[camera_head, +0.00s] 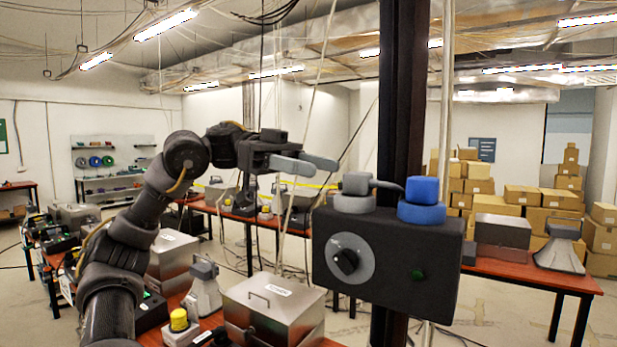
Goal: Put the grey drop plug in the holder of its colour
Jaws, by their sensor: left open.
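A dark box (388,258) is fixed on the dark upright post, with a round grey dial and a small green light on its front. On its top left is a grey ring-like holder (354,204), and the grey drop plug (356,182) shows just above it, apparently touching. I cannot tell whether it is seated. A blue plug (422,188) shows on a blue holder (421,213) at the top right. My left gripper (324,165) is open and empty, its fingers pointing right, just left of and slightly above the grey plug. My right gripper is not in view.
The dark post (401,90) rises behind the box. Below my left arm, a table holds a metal case (273,300), a yellow button (179,319) and other devices. Another table behind at right holds a metal case (502,231) and a grey device (562,246). Cardboard boxes (480,185) stand farther back.

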